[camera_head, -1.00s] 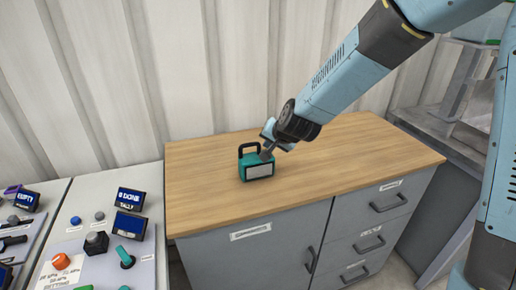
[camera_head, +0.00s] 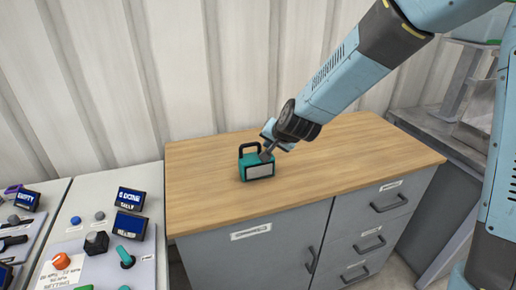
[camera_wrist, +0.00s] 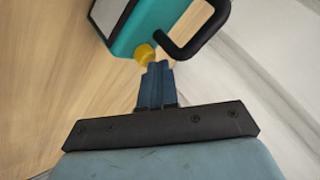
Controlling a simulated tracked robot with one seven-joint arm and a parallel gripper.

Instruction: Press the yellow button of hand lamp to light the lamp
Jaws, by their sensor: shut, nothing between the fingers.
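The hand lamp (camera_head: 258,172) is a teal box with a black top handle and a pale grey front panel. It stands upright on the wooden worktop, and its panel looks grey and unlit. In the wrist view the lamp body (camera_wrist: 126,40) is at the top, with the black handle beside its yellow button (camera_wrist: 145,51). My gripper (camera_wrist: 158,66) is shut and empty, its fingertips right at the button; whether they touch it I cannot tell. In the head view my gripper (camera_head: 266,154) reaches down to the lamp's top from the right, and the button is hidden there.
The wooden worktop (camera_head: 350,150) is clear around the lamp, above grey drawers (camera_head: 372,245). A corrugated wall (camera_head: 200,70) stands behind. At left is a control panel with displays (camera_head: 130,226), an orange knob (camera_head: 61,260) and a blue button (camera_head: 75,220).

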